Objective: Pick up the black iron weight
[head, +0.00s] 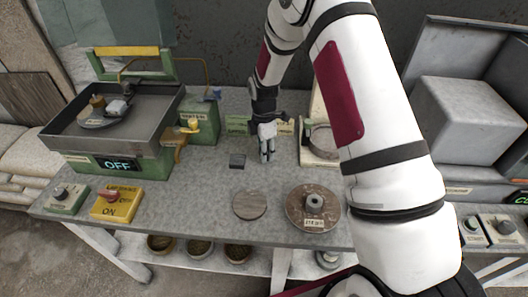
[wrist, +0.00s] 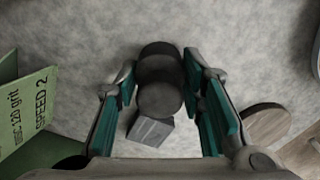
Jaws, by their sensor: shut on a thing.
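The black iron weight (wrist: 160,97) is a dark, rounded piece with a narrower neck, between the two fingers in the wrist view. My gripper (wrist: 160,78) is shut on it, with teal-lined fingers on either side. In the head view my gripper (head: 267,152) points down at the middle of the grey bench (head: 205,180). The weight is not clear there, hidden by the fingers. I cannot tell whether it touches the bench.
A wooden disc (head: 250,205) and a brown wheel with a hub (head: 313,208) lie in front. A green machine with a pan (head: 115,160) stands left. A green labelled box (wrist: 28,105) is close to my gripper. A yellow switch box (head: 117,203) sits at the front left.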

